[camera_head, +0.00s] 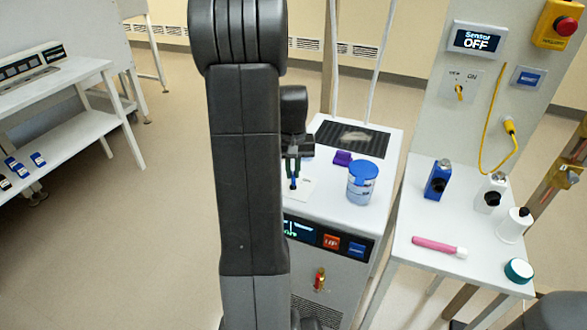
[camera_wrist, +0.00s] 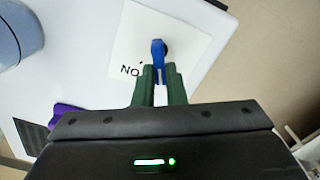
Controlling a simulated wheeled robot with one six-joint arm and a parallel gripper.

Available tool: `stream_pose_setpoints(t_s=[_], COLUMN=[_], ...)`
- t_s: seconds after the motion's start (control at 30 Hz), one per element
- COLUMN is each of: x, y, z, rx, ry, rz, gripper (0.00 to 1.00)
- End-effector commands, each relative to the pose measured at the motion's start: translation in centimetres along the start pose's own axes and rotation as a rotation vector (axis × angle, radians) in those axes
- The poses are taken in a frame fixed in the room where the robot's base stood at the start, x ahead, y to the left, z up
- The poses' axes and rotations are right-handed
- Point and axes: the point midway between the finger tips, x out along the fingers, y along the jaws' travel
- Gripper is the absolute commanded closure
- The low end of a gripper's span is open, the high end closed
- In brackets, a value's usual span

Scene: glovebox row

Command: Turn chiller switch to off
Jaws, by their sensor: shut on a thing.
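The chiller (camera_head: 310,250) is a white cabinet with a dark front panel. A white label plate (camera_head: 303,193) with a blue switch lever (camera_head: 293,184) is on its top. In the head view, my gripper (camera_head: 293,163) reaches down over the plate, and my arm covers the left part of the chiller. The lever's base is partly hidden.
On the chiller top stand a blue-lidded jar (camera_head: 362,182) and a purple block (camera_head: 343,158), with a dark grille (camera_head: 350,138) behind. Right is a white table (camera_head: 425,222) with bottles, a pink tube and a panel marked "Sensor OFF" (camera_head: 477,39) above.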

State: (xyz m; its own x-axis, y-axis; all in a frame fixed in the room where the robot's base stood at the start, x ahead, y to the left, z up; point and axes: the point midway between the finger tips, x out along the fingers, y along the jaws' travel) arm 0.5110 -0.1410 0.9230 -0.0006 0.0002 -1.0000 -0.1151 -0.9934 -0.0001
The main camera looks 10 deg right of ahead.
Motion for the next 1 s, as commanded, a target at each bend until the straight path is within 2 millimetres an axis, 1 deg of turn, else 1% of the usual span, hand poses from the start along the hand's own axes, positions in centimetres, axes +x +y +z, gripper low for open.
stream_pose_setpoints(t_s=[0.23,0.63,0.67,0.73,0.77,1.0], x=[-0.05,-0.04,-0.05,-0.04,-0.04,-0.04], y=[-0.06,-0.08,-0.08,-0.08,-0.08,-0.08], z=[0.0,-0.02,-0.02,-0.02,-0.02,-0.01], rx=[-0.056,-0.062,-0.062,-0.062,-0.061,-0.06], ry=[0.0,0.001,0.001,0.001,0.001,0.001], rz=[0.001,0.001,0.001,0.001,0.001,0.0], gripper=[1.0,1.0,0.83,0.69,0.67,0.67])
